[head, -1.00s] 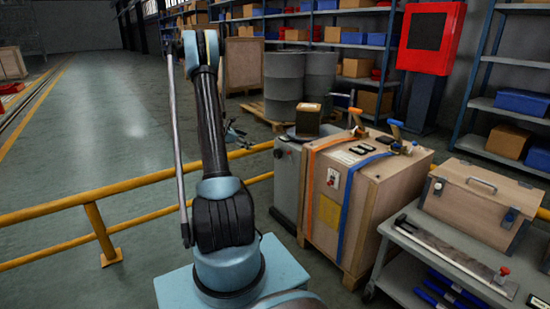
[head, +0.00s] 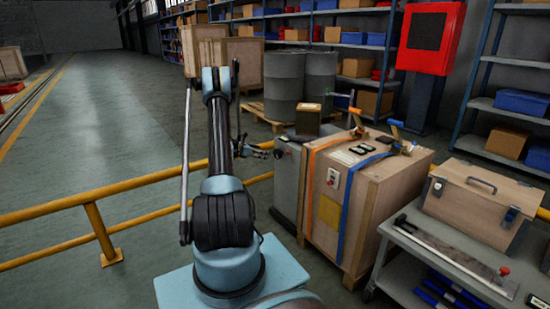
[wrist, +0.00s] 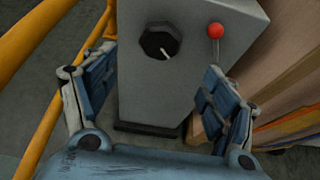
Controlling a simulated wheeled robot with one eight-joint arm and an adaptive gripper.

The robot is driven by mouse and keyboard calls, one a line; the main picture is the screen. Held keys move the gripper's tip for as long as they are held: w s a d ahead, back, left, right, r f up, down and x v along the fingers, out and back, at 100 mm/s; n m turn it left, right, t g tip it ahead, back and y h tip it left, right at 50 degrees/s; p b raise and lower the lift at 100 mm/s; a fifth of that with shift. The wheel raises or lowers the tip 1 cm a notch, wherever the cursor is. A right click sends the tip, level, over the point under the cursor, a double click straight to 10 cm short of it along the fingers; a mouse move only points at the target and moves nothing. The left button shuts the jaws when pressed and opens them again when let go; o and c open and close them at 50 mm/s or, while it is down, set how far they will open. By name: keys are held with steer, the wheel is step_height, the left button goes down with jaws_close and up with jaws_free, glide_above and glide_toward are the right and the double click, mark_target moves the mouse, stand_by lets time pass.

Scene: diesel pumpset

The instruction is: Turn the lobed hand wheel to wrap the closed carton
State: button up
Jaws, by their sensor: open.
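The black lobed hand wheel (wrist: 160,42) sits on the front face of a grey cabinet (wrist: 185,90), with a pale mark on it. My gripper (wrist: 161,62) is open and empty, its blue padded fingers apart to the left and right of the wheel in the wrist view. The wheel lies ahead of the fingertips; I cannot tell the exact gap. In the head view my gripper (head: 263,150) is just left of the grey cabinet (head: 288,190). A small brown carton (head: 308,120) rests on top of the cabinet.
A red ball-ended lever (wrist: 215,31) stands right of the wheel. A yellow rail (head: 130,188) runs beside the cabinet. A strapped wooden crate (head: 385,205) stands close on the right. A trolley (head: 405,262) carries a wooden case. The floor at left is clear.

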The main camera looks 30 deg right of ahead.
mark_target(276, 154)
steer(key=x, duration=1.1)
steer(key=shift+d+f, duration=0.1)
steer(key=shift+d, duration=0.2)
steer(key=c, duration=1.1)
